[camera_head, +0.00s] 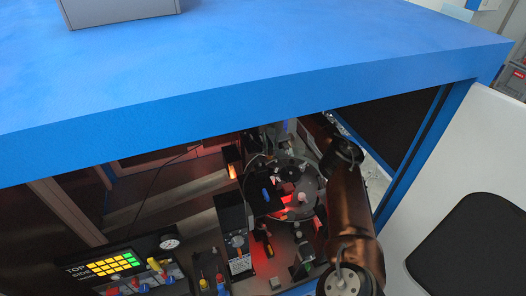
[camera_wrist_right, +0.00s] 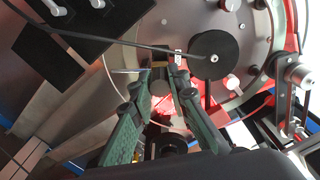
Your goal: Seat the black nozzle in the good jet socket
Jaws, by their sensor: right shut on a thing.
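My right gripper (camera_wrist_right: 162,72) shows in the right wrist view with its two green-grey fingers converging. They are shut on a small piece whose visible part looks brownish; the fingers cover most of it, so I cannot confirm that it is the black nozzle. In the head view my copper-coloured right arm reaches under the blue hood, and its fingertips cannot be made out. I cannot tell which spot is the good jet socket. My left gripper is not in view.
A round dial plate (camera_head: 312,207) lies beside the arm, lit red. A black disc (camera_wrist_right: 214,56) with a pale centre sits near the fingertips. A dark cable crosses above them. The blue hood (camera_head: 250,90) overhangs the machine. A control panel (camera_head: 115,264) stands at lower left.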

